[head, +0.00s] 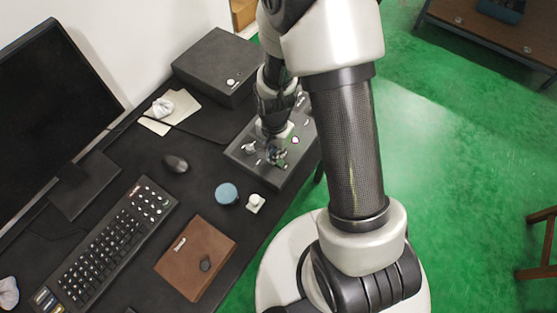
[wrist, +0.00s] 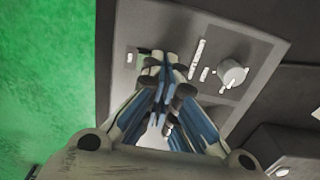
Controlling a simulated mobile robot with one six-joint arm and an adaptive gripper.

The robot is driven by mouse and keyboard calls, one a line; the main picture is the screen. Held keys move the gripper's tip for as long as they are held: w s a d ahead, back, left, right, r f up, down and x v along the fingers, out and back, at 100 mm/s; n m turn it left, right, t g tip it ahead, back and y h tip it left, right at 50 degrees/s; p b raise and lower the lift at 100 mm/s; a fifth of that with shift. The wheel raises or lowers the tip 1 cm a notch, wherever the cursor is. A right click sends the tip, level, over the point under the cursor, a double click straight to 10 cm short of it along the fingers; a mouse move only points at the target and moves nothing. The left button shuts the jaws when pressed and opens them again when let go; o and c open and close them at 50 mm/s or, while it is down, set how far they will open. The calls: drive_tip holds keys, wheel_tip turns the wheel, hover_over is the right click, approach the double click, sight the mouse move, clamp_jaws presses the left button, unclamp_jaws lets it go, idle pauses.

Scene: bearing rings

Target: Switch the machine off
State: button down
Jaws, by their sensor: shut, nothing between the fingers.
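A dark grey control panel box (head: 243,158) lies on the right edge of the desk, under my arm. It also shows in the wrist view (wrist: 265,62), with a round pale knob (wrist: 233,74), light slots or markings and a small pale part near its left edge. My gripper (head: 274,152) is over the panel. In the wrist view my gripper (wrist: 164,68) is shut and empty, its fingertips in front of the panel's left-middle part, left of the knob. Whether the fingertips touch the panel is unclear. The fingers hide part of the panel, and no switch position is readable.
A dark box (head: 216,62) with a pale knob stands behind the panel. The desk also holds a monitor (head: 50,90), keyboard (head: 105,245), mouse (head: 175,163), brown notebook (head: 190,262), blue round object (head: 227,193) and small white object (head: 255,203). Green floor (head: 450,130) lies right.

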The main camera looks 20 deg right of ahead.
drive_tip(key=shift+f+b, duration=0.5)
drive_tip(key=shift+f, duration=0.2)
drive_tip(key=shift+r, duration=0.1)
drive_tip(key=shift+r+p, duration=2.8)
drive_tip(key=shift+r, duration=0.65)
drive_tip(key=s+r+n+t, duration=0.1)
drive_tip(key=s+r+n, duration=0.15)
drive_tip(key=r, duration=0.75)
drive_tip(key=s+r+n+t, duration=0.1)
drive_tip(key=r+n, duration=0.2)
drive_tip(key=r, duration=0.6)
drive_tip(key=s+r+n+t, duration=0.2)
drive_tip(key=s+r+n, duration=0.3)
drive_tip(key=s+r, duration=0.5)
drive_tip(key=shift+s+t, duration=0.3)
drive_tip(key=shift+s, duration=0.45)
